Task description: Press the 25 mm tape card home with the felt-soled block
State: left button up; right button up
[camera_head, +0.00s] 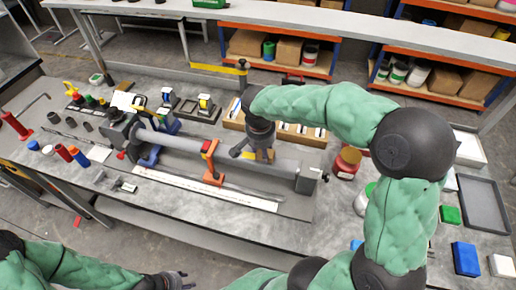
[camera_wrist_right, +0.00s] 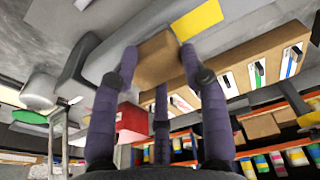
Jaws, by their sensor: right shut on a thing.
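My right gripper (camera_head: 262,154) is over the bench, beside a long grey tube (camera_head: 185,145) of the frame. In the right wrist view its purple fingers (camera_wrist_right: 155,75) are shut around a tan block (camera_wrist_right: 152,55). The block's sole and any felt cannot be made out. A flat yellow piece (camera_wrist_right: 198,19) shows close beyond the block; I cannot tell whether it is the 25 mm tape card. A wooden rack (camera_wrist_right: 268,65) with several coloured-striped cards is beside it. My left gripper (camera_head: 178,281) is empty at the bottom edge, with its fingers apart.
A white ruler strip (camera_head: 205,188) lies in front. Tape dispensers (camera_head: 205,104) stand behind. A red jar (camera_head: 347,162), a grey tray (camera_head: 484,205) and a blue box (camera_head: 466,259) are to the right.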

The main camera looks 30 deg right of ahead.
jog(key=shift+s+d, duration=0.3)
jog(key=shift+s, duration=0.05)
jog(key=shift+r, duration=0.1)
jog(key=shift+r+p, duration=2.4)
jog(key=shift+r, duration=1.1)
jog(key=shift+f, duration=0.1)
